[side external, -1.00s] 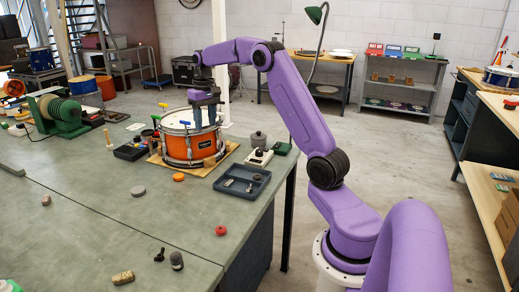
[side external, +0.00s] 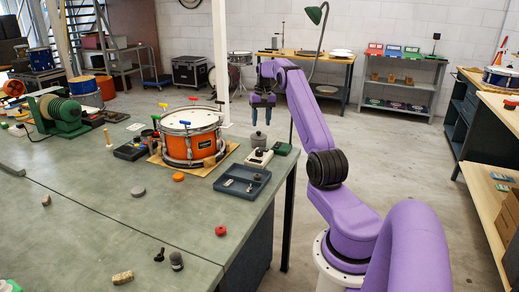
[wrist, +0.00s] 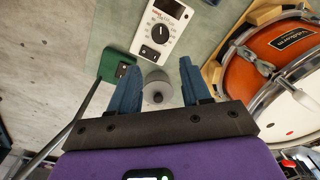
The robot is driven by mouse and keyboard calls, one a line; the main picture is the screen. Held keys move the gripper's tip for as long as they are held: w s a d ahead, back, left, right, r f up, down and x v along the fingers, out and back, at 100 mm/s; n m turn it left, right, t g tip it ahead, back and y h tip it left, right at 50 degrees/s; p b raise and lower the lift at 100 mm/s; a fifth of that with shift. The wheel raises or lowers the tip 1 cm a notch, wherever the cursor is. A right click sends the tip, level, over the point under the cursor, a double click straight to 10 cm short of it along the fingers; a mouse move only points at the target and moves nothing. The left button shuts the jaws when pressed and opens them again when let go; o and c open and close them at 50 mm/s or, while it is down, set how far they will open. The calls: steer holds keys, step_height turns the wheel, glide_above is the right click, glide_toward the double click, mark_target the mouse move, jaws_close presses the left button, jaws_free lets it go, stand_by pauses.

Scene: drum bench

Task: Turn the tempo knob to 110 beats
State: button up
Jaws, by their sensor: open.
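The tempo knob is a round black dial (wrist: 163,33) on a white box (wrist: 152,51), which has a small display and red lettering. The box also shows in the side view (side external: 257,158), right of the orange drum on the bench. My gripper (side external: 262,121) is open and empty, pointing down above the grey round pot (side external: 258,140) behind the white box. In the wrist view my open gripper (wrist: 158,75) has a finger on each side of the grey pot (wrist: 157,87); the dial lies beyond the fingertips. The dial's exact reading is too small to read.
The orange snare drum (side external: 191,146) stands on a wooden board left of the white box. A green box (side external: 281,148) sits right of it. A dark tray with small parts (side external: 242,189) lies in front. The bench's right edge is close by.

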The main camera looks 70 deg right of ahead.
mark_target(259, 150)
steer(key=f, duration=1.3)
steer(key=shift+w+a, duration=0.2)
steer(key=shift+w, duration=0.1)
steer(key=shift+c, duration=0.4)
steer(key=c, duration=0.7)
